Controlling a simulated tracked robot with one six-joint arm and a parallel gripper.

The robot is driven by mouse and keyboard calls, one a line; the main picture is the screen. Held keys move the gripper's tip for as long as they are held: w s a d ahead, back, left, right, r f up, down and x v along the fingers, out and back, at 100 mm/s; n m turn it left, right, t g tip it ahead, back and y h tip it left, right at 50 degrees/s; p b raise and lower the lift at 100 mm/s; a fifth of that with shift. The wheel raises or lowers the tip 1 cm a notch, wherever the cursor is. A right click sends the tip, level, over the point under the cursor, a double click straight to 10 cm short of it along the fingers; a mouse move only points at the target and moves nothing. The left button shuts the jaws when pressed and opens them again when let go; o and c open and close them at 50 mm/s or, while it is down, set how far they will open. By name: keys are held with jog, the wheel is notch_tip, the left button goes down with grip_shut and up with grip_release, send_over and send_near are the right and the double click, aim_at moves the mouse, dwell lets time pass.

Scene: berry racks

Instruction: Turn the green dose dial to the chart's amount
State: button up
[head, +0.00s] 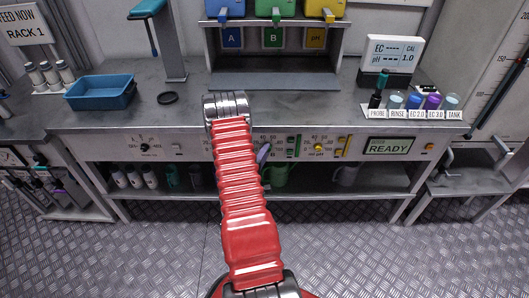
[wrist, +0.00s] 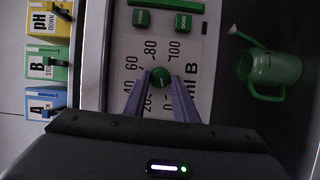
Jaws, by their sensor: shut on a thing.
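The green dose dial (wrist: 160,74) is a small round knob on a pale panel in the wrist view. A scale from 0 to 100 is printed around it, with "ml B" beside it. The two purple fingers of my gripper (wrist: 159,82) are shut on the dial, one on each side. Which mark the dial points at is too small and dark to tell. In the head view my red arm hides the dial, and only a bit of a purple finger shows beside it. A sign (head: 27,31) reads "FEED NOW RACK 1" at the upper left; no dose chart is readable.
Two green buttons (wrist: 183,21) sit beside the scale. A yellow dial (head: 318,147) and a READY display (head: 388,146) are to the right on the panel. A green watering can (wrist: 273,72) stands on the shelf below. The blue tray (head: 101,92) is on the bench.

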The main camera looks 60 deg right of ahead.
jog(key=shift+s+a+f, duration=0.1)
jog(key=shift+f, duration=0.05)
jog(key=m+t+y, duration=0.2)
jog(key=m+t, duration=0.1)
jog(key=m, duration=0.3)
jog(key=s+m+t+y, duration=0.1)
jog(key=m+t+y, duration=0.1)
jog(key=m, duration=0.4)
jog(key=m+t+y, duration=0.3)
jog(key=m, duration=0.4)
jog(key=shift+s+d+r+t, duration=0.2)
jog(key=shift+d+r+t, duration=0.05)
jog(key=shift+t, duration=0.15)
dwell(0.4)
dwell(0.4)
jog(key=o, duration=1)
jog(key=shift+d+r, duration=0.15)
jog(key=shift+s, duration=0.1)
